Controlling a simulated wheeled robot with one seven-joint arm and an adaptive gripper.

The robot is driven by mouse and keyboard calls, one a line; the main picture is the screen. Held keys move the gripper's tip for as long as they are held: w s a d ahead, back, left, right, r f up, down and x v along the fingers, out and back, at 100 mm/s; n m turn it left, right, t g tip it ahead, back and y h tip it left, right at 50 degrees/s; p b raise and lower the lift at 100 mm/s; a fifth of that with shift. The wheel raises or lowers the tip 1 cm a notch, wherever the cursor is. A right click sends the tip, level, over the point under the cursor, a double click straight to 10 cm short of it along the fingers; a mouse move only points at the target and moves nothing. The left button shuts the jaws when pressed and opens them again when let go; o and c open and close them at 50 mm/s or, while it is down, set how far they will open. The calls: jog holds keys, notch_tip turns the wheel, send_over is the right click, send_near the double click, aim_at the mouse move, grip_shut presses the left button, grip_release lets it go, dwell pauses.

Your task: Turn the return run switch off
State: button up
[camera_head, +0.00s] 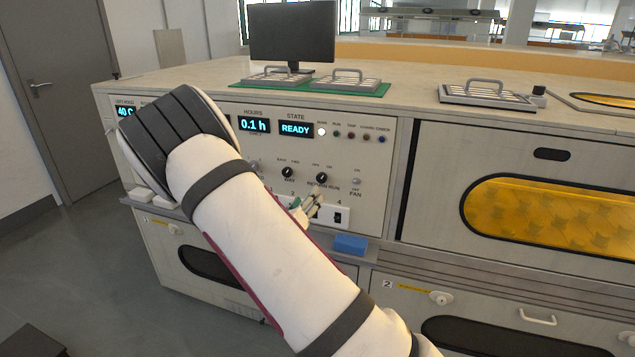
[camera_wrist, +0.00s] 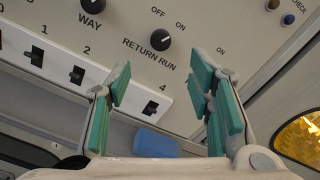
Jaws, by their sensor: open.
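The return run switch is a black rotary knob (camera_wrist: 160,39) in the wrist view, with OFF and ON printed above it. Its white mark appears to lean toward the ON side, but it is small. In the head view the knob (camera_head: 321,178) sits on the panel's lower right. My gripper (camera_wrist: 163,78) is open, its green-padded fingers spread below the knob and to either side of it. Nothing is between the fingers. In the head view my gripper (camera_head: 308,206) is just below the knob, partly hidden behind my arm.
The WAY knob (camera_wrist: 90,5) is left of the return run knob. A white strip of numbered rocker switches (camera_wrist: 100,72) runs below. A blue block (camera_head: 350,245) lies on the ledge. The FAN toggle (camera_head: 356,182) is to the right. The STATE display (camera_head: 295,129) reads READY.

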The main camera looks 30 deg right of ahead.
aim_at(321, 179)
jog(key=b+x, duration=0.1)
jog(key=x, duration=1)
jog(key=shift+w+d, duration=0.2)
grip_shut()
